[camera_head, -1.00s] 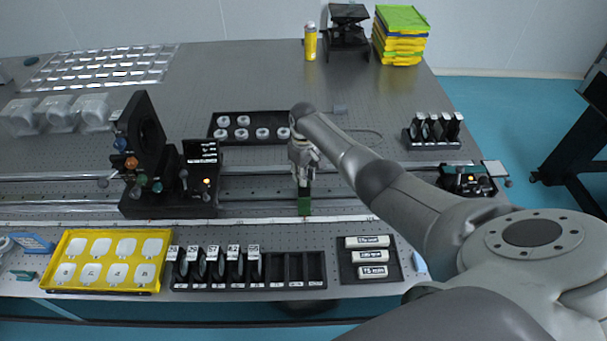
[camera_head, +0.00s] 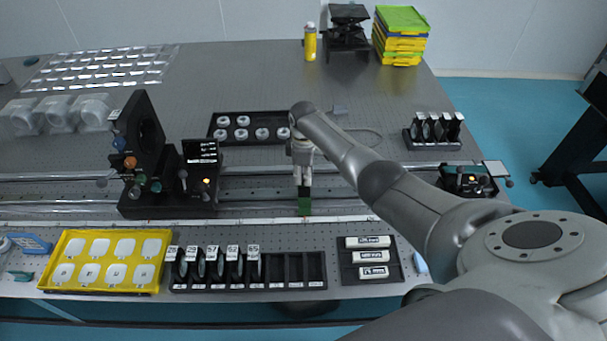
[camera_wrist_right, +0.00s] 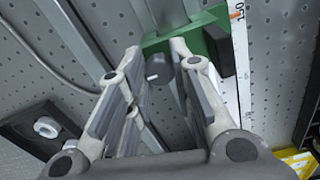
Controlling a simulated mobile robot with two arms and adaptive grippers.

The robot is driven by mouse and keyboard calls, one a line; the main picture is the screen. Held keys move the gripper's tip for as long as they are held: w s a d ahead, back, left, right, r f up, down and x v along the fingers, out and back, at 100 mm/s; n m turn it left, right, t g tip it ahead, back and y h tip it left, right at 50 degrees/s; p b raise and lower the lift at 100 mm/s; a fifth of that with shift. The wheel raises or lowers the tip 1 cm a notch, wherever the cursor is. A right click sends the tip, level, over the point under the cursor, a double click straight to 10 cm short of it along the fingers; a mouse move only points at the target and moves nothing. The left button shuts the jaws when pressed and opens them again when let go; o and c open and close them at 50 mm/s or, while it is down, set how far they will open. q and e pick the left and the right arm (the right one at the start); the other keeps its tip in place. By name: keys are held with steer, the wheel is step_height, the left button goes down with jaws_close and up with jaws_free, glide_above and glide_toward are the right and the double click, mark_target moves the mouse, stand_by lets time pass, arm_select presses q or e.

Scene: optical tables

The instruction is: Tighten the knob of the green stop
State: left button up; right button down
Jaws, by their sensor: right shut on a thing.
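The green stop (camera_head: 305,207) sits on the rail near the white ruler strip, in the middle of the table's front part. It also shows at the top of the right wrist view (camera_wrist_right: 208,40). Its dark round knob (camera_wrist_right: 160,70) lies between the fingertips of my right gripper (camera_wrist_right: 158,62). In the head view my right gripper (camera_head: 303,182) points down just behind the green block and is shut on the knob. The knob itself is hidden in the head view. My left gripper is not in view.
A black instrument stand (camera_head: 140,160) with a small display is on the rail to the left. A black tray of white rings (camera_head: 250,128) lies behind the gripper. In front are a yellow tray (camera_head: 68,286), a black slotted rack (camera_head: 290,270) and a box of labelled pieces (camera_head: 348,262).

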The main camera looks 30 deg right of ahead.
steer(key=shift+s+f, duration=0.1)
stand_by(0.3)
steer(key=c, duration=1.2)
jaws_free()
steer(key=shift+d, duration=0.1)
steer(key=shift+c, duration=0.2)
steer(key=shift+r, duration=0.35)
step_height(320, 180, up, 11)
steer(key=shift+r, duration=0.2)
